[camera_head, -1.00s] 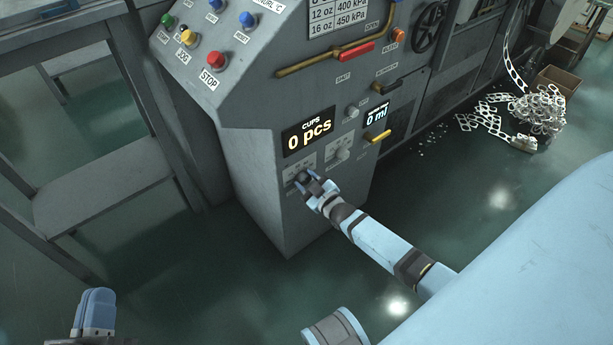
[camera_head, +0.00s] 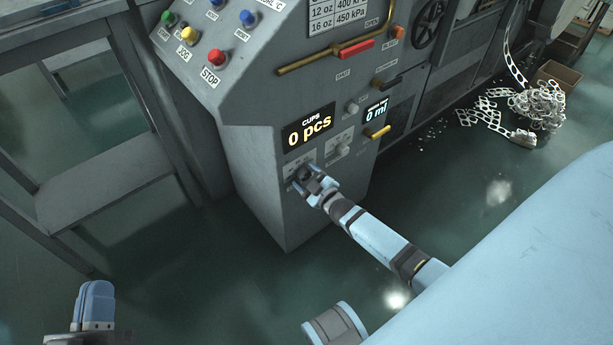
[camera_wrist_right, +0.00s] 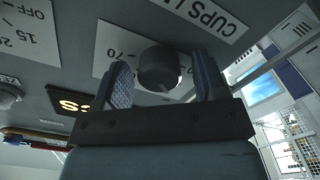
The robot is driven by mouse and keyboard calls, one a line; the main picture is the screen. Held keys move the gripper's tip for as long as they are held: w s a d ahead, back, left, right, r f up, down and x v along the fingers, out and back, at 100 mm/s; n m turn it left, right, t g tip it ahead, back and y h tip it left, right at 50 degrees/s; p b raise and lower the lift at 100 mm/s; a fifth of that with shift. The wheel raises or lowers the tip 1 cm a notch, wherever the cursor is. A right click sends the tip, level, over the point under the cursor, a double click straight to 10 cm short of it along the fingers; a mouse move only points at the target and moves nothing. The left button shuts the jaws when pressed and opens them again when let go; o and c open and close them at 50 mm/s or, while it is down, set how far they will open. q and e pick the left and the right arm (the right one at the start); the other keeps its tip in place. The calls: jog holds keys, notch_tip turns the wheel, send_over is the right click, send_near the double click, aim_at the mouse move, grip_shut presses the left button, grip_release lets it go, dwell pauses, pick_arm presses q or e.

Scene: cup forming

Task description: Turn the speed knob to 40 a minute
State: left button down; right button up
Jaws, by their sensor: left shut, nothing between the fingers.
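The speed knob (camera_wrist_right: 160,68) is a dark round knob on a pale dial plate under a "CUPS /" label in the right wrist view. A 70 mark shows beside it and a pale pointer line is on its face. The knob also shows below the "0 pcs" display in the head view (camera_head: 303,173). My right gripper (camera_wrist_right: 163,66) is open, with one blue finger on each side of the knob and narrow gaps. It also shows in front of the panel (camera_head: 313,184). My left gripper (camera_head: 97,290) is shut and empty at the lower left, far from the panel.
A second, pale knob (camera_head: 342,150) sits just right of the speed knob. A yellow handle (camera_head: 378,132) sticks out farther right. The red STOP button (camera_head: 215,58) is on the sloped panel above.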

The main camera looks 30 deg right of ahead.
jog(key=shift+s, duration=0.45)
pick_arm(q)
notch_tip(320, 180, down, 7)
jog(key=a+g+y+p, duration=0.2)
jog(key=g+p, duration=0.1)
jog(key=shift+a+r+y+p, duration=0.15)
jog(key=shift+r+y+p, duration=0.05)
jog(key=shift+y+p, duration=0.2)
pick_arm(e)
jog(key=s+d, duration=0.1)
jog(key=s, duration=1.2)
pick_arm(q)
jog(key=shift+r, duration=0.1)
